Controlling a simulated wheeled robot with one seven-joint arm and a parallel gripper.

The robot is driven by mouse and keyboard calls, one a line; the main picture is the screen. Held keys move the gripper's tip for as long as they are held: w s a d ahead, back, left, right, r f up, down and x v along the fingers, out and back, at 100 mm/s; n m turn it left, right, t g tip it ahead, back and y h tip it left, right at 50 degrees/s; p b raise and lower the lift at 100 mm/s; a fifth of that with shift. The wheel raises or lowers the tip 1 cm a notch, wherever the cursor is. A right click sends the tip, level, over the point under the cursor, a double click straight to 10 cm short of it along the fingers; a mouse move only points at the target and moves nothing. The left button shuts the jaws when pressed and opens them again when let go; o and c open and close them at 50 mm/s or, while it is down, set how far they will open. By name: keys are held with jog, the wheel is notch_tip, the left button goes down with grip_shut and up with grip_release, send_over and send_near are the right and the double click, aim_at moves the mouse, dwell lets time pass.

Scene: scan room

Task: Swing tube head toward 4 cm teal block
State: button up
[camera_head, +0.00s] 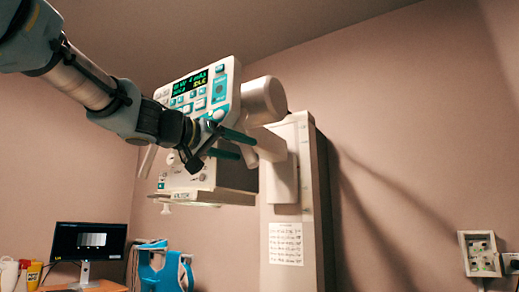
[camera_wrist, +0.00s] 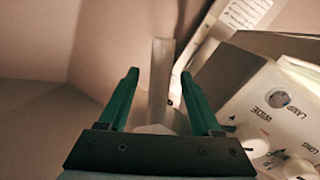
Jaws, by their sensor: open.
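The tube head shows in the head view: a white control panel (camera_head: 208,92) with a lit green and yellow display, and a boxy collimator (camera_head: 205,178) below it. My gripper (camera_head: 250,149) is open in front of the tube head's right side, with its green fingers pointing right. In the wrist view my gripper (camera_wrist: 160,74) has a pale bar (camera_wrist: 160,85) showing between its fingers. I cannot tell whether the bar lies within the jaws or beyond them. The collimator's knob face (camera_wrist: 265,110) is at the right there. I see no 4 cm teal block in either view.
A pale column (camera_head: 320,200) with a paper chart (camera_head: 286,243) stands behind the tube head. A monitor (camera_head: 88,241) and a blue chair-like item (camera_head: 165,270) are low at the left. A wall box (camera_head: 480,253) is at far right.

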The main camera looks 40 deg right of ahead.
jog(key=d+p, duration=0.2)
jog(key=d, duration=0.4)
jog(key=shift+w+d, duration=0.15)
grip_shut()
dwell(0.3)
jog(key=shift+f, duration=0.1)
dwell(0.9)
